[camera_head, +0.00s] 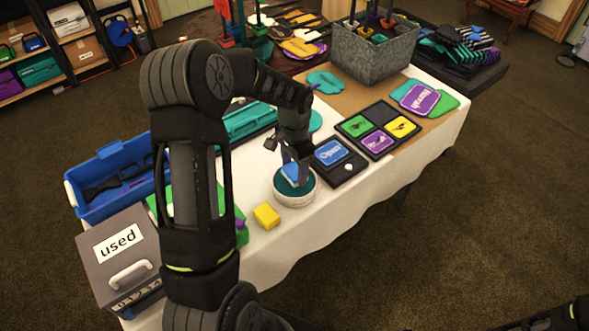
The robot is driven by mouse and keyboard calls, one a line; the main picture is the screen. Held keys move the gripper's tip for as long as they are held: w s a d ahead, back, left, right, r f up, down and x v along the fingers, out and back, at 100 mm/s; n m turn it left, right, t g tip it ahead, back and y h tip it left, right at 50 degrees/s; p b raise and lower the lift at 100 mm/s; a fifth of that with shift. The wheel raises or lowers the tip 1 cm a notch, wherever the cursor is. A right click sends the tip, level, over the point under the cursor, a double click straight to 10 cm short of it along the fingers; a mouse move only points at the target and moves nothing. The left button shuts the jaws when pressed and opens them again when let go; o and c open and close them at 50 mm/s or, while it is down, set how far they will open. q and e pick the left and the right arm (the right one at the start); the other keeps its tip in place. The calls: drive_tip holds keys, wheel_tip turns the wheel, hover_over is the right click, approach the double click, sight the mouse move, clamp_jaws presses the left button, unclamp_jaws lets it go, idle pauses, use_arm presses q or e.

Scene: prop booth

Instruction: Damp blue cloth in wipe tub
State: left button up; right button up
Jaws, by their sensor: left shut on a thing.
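The round white tub (294,198) with a teal inside stands near the front edge of the white-covered table. My left gripper (291,160) points down over it and is shut on the blue cloth (290,172). The cloth hangs at the tub's opening. I cannot tell whether it touches the inside. My left arm crosses the middle of the view and hides part of the table.
A yellow sponge-like block (267,216) lies left of the tub. A black tray with a blue "Open" card (331,152) stands close to its right. A grey "used" box (119,256) and a blue crate (92,203) are at the left. A metal bin (371,58) stands behind.

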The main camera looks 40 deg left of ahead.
sight(293, 173)
use_arm(q)
drive_tip(key=shift+r+p, duration=1.25)
drive_tip(key=shift+r, duration=1.05)
drive_tip(key=shift+s+n, duration=0.35)
drive_tip(key=shift+n, duration=0.75)
drive_tip(key=shift+s+d+r+n, duration=0.15)
drive_tip(key=shift+r+n, duration=0.1)
drive_tip(key=shift+n, duration=0.25)
drive_tip(key=w+d+r, duration=0.2)
drive_tip(key=d+r, duration=0.1)
drive_tip(key=d, duration=0.5)
drive_tip(key=w+d+r+n, duration=0.1)
drive_tip(key=w+d+r, duration=0.2)
drive_tip(key=d, duration=0.6)
drive_tip(key=shift+r+b, duration=0.4)
drive_tip(key=shift+r, duration=0.4)
